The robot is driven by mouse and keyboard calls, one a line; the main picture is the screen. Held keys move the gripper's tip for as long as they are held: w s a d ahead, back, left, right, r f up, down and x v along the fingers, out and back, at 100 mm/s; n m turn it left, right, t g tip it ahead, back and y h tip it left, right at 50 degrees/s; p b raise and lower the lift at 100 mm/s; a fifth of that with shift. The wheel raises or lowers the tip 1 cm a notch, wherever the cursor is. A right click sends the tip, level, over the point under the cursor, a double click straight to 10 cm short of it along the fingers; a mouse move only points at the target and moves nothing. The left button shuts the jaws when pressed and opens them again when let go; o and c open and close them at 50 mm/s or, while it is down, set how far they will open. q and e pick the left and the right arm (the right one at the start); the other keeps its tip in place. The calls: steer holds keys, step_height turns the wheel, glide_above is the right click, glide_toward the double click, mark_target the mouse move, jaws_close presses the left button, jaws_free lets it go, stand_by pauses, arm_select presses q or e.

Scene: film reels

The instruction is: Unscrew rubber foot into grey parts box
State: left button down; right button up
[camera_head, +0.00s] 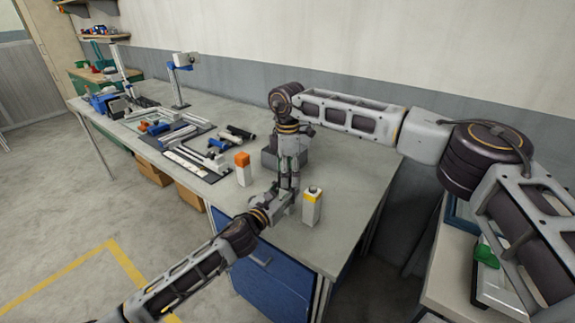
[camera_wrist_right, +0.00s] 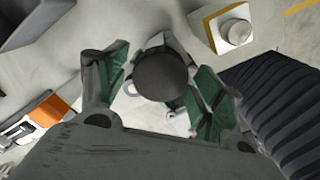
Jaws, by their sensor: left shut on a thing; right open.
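The dark round rubber foot (camera_wrist_right: 160,75) shows between the two green-padded fingers of my right gripper (camera_wrist_right: 158,82), which is open around it with gaps at both sides. In the head view my right gripper (camera_head: 290,168) points down over the workbench. My left gripper (camera_head: 285,192) comes in from the front, directly below it, and is shut on the part that bears the foot; that part is mostly hidden. A grey box (camera_head: 269,158), seemingly the parts box, stands behind the grippers, partly covered; its dark edge shows at the upper left of the wrist view (camera_wrist_right: 30,18).
An orange-topped white block (camera_head: 243,170) stands left of the grippers, a yellow-topped one (camera_head: 312,206) to the right. Tools and bars lie on a dark mat (camera_head: 185,155) further left. The bench (camera_head: 350,180) is bare at right.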

steer(key=shift+f, duration=0.3)
steer(key=c, duration=1)
steer(key=shift+c, duration=0.2)
